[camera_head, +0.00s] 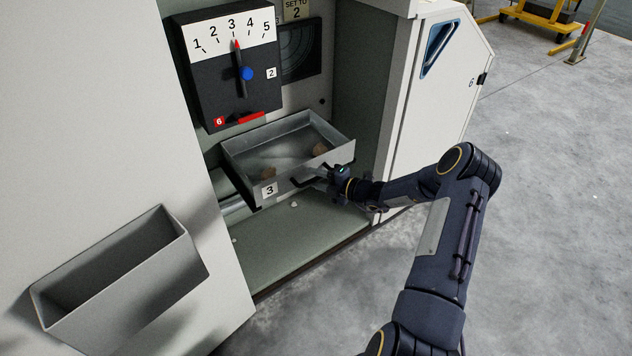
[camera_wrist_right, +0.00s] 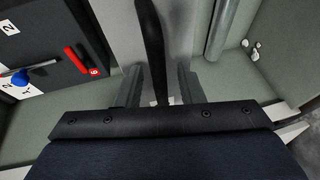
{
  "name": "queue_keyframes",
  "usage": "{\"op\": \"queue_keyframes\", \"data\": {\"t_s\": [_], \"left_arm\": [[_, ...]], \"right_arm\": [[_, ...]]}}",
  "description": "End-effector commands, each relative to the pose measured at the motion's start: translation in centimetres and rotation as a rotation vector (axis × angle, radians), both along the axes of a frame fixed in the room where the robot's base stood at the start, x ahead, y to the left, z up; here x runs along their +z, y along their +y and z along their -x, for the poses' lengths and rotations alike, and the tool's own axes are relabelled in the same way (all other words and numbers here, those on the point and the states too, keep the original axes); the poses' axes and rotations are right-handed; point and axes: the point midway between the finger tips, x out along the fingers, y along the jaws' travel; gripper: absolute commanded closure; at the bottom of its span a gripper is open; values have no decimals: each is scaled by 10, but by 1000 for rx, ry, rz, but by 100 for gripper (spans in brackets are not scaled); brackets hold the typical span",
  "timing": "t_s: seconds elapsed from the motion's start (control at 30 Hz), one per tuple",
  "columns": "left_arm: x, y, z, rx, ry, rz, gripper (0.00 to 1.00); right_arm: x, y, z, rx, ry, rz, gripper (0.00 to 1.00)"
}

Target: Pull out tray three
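Tray three (camera_head: 240,160) is a grey metal tray marked 3, in the lower bay of the machine. It sticks out of the bay and holds some small brown lumps and dust. Its black bar handle (camera_head: 308,182) is on the front face. My right gripper (camera_head: 322,178) is at this handle. In the right wrist view, the dark handle (camera_wrist_right: 152,40) runs between the two grey fingers (camera_wrist_right: 161,85), which stand apart with a visible gap beside it. The tray's pale front (camera_wrist_right: 115,25) is beyond them. My left gripper is not in view.
Above the tray is a black dial box (camera_head: 205,75) numbered 1 to 5, its pointer near 3, with a blue knob and red tab. An empty grey bin (camera_head: 110,285) hangs on the left panel. A white door (camera_head: 430,110) stands right. White bits lie on the bay floor.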

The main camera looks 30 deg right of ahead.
Motion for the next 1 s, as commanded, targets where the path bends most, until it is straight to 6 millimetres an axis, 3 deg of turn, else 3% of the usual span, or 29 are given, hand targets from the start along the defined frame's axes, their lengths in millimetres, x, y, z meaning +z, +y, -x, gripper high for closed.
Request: {"op": "queue_keyframes", "data": {"t_s": [0.3, 0.57, 1.0], "left_arm": [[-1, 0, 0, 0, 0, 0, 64], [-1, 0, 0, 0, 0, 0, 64], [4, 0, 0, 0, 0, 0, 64]], "right_arm": [[-1, 2, -3, 0, 1, 0, 66], [-1, 2, -3, 0, 0, 1, 100], [1, 1, 4, 1, 0, 1, 100]]}}
